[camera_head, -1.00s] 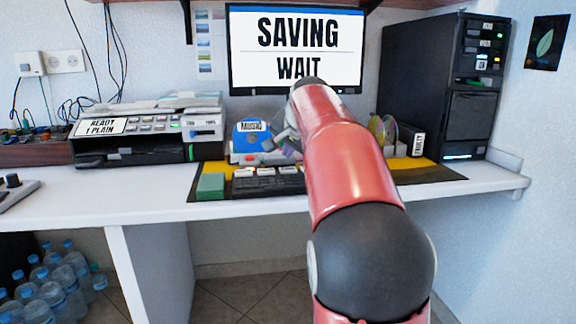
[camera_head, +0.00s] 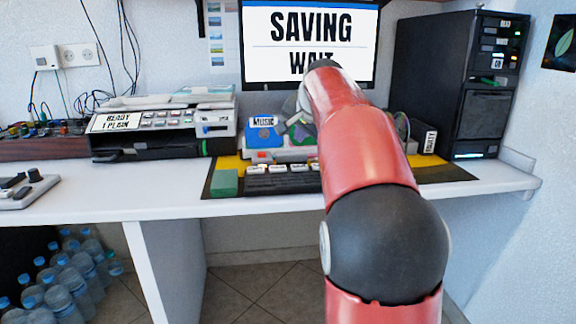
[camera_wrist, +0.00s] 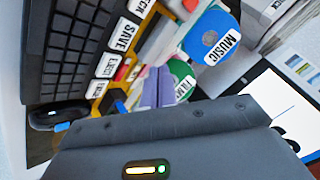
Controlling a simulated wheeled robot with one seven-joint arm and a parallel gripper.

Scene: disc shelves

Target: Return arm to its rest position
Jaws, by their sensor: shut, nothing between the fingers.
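My gripper (camera_wrist: 152,88) is shut and empty in the wrist view, with its two grey-purple fingers together above the dark housing at the bottom. In the head view my red arm reaches forward over the desk and mostly hides the gripper. Behind the fingers in the wrist view are a blue disc labelled MUSIC (camera_wrist: 212,38) and a green disc (camera_wrist: 180,75) with a partly hidden label. The blue MUSIC disc also shows in the head view (camera_head: 264,133), left of the arm. The monitor (camera_head: 310,45) reads SAVING, WAIT.
A black keyboard (camera_head: 283,180) lies on a black and yellow mat (camera_head: 440,174). A printer (camera_head: 165,130) stands left, a black computer tower (camera_head: 455,80) right. A green block (camera_head: 224,183) sits at the mat's left corner. The white desk front (camera_head: 150,205) is clear.

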